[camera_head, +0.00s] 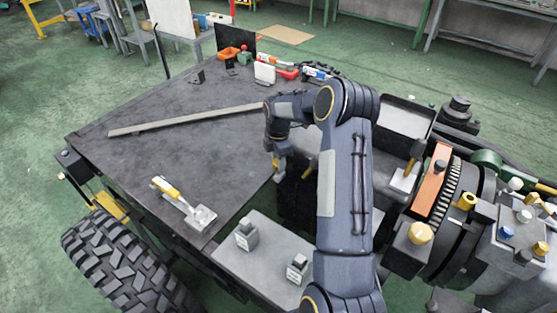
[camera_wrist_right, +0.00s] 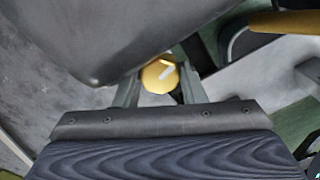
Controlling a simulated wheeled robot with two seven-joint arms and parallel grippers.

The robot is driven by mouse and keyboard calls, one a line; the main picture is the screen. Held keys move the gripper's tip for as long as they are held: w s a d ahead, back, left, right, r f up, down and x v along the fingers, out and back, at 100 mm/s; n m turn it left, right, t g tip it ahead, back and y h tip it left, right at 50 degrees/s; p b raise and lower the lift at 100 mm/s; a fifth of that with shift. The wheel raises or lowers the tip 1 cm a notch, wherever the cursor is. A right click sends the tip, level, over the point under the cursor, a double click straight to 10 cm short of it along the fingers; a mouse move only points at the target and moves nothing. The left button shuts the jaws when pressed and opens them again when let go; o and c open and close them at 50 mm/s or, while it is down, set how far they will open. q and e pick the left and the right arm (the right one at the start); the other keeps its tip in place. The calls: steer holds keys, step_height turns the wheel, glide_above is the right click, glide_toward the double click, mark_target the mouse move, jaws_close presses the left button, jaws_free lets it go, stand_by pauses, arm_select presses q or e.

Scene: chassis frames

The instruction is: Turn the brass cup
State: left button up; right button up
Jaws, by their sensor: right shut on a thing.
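The brass cup (camera_wrist_right: 157,77) shows in the right wrist view as a round yellow cap with a pale mark on its face, between the two fingers. My right gripper (camera_wrist_right: 160,80) is shut on it. In the head view my right gripper (camera_head: 279,172) points down at the table's right edge, beside a dark gap; a small yellow bit (camera_head: 275,162) shows at its fingers. The cup's lower part and what it sits on are hidden. My left gripper is in neither view.
The dark table (camera_head: 190,130) carries a long grey bar (camera_head: 190,119) and a yellow-handled tool (camera_head: 183,202). A grey ledge (camera_head: 265,262) holds two small blocks. Machinery with brass knobs (camera_head: 420,233) crowds the right. The table's middle is mostly clear.

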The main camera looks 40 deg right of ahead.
steer(key=o, duration=0.7)
step_height(320, 180, up, 8)
steer(key=p, duration=0.5)
steer(key=shift+o, duration=0.2)
